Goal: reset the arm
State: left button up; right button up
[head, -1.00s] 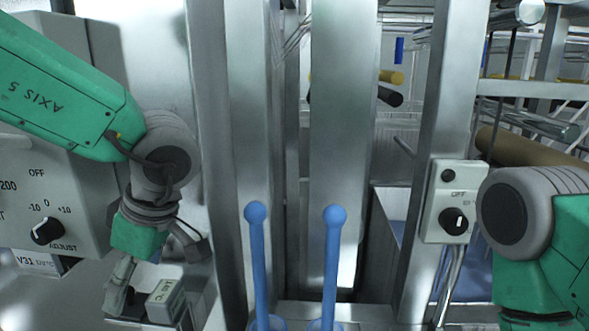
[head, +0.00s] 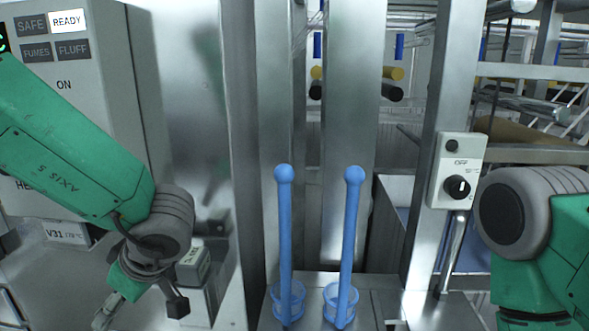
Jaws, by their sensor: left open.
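My left arm comes in from the left and bends down at its grey wrist joint. My left gripper (head: 106,314) hangs below it at the lower left, open and partly cut off by the bottom edge. I see nothing between its fingers. It is in front of the grey cabinet, left of a small light-coloured block-shaped part (head: 193,264). My right arm's green and grey links show at the right edge, but its gripper is out of view.
Two blue ball-topped rods (head: 285,240) stand upright at the lower middle. A grey control cabinet (head: 105,85) with a lit READY sign is at the left. A switch box (head: 457,172) sits on a metal post near my right arm. Metal columns fill the middle.

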pick_arm(q)
jog(key=s+a+f+m+t+h+b, duration=0.1)
jog(key=s+f+m+b, duration=0.15)
jog(key=f, duration=0.65)
jog(key=s+a+f+m+t+b, duration=0.1)
jog(key=f+m+b, duration=0.25)
jog(key=f, duration=0.65)
jog(key=s+a+f+m+t+h+b, duration=0.15)
jog(key=f+m, duration=0.25)
jog(key=f, duration=0.5)
jog(key=s+d+f+m+g+h+b, duration=0.1)
jog(key=s+f+m+g+h+b, duration=0.1)
jog(key=s+f, duration=0.5)
jog(key=s+d+f+m+g+h+b, duration=0.1)
jog(key=s+f+m+g+h+b, duration=0.1)
jog(key=s+f, duration=0.5)
jog(key=s+m+g+b, duration=0.1)
jog(key=s, duration=0.5)
jog(key=shift+d+f+m+b, duration=0.2)
jog(key=shift+d+m+b, duration=0.15)
jog(key=shift+m+b, duration=0.05)
